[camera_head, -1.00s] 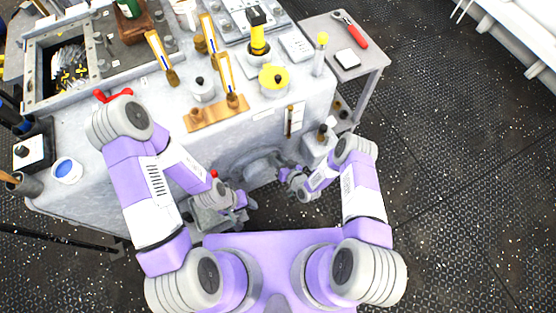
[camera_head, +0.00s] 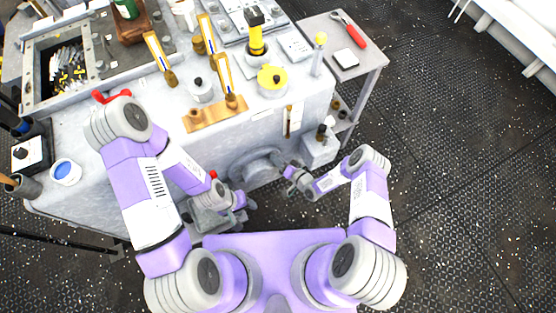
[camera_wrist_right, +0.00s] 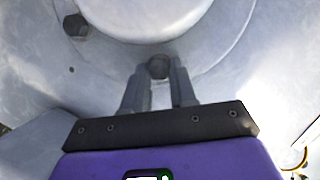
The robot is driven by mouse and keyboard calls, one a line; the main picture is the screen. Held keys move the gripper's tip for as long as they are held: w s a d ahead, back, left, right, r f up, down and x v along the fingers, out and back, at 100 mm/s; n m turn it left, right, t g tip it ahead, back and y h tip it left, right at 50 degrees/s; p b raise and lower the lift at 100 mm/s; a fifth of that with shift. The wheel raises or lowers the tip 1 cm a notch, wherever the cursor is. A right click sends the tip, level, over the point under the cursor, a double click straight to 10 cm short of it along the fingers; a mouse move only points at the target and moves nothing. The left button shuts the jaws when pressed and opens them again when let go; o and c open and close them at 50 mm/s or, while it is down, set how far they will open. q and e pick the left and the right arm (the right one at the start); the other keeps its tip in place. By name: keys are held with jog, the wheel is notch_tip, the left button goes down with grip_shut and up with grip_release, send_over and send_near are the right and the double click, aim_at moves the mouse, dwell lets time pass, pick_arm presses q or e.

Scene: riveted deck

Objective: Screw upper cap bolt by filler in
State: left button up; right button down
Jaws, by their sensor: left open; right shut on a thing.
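A round grey cap (camera_head: 257,170) sits on the front side of the bench, low down; its pale curved face fills the top of the right wrist view (camera_wrist_right: 150,15). My right gripper (camera_head: 282,166) is at the cap's right side. In the right wrist view its two fingers (camera_wrist_right: 158,88) are shut on a dark hex bolt (camera_wrist_right: 158,67) at the cap's lower edge. How deep the bolt sits is hidden. Another bolt (camera_wrist_right: 75,25) stands at upper left, apart from the fingers. My left gripper (camera_head: 247,204) is low, left of the right one; its fingers are too small to make out.
A grey box (camera_head: 319,150) stands right of the cap, close to my right arm. A side table (camera_head: 365,65) holds red-handled pliers (camera_head: 350,30). Floor at right is clear.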

jog(key=shift+s, duration=0.1)
jog(key=c, duration=1.2)
grip_release()
jog(key=shift+p+v, duration=1.15)
jog(key=shift+v, duration=2.65)
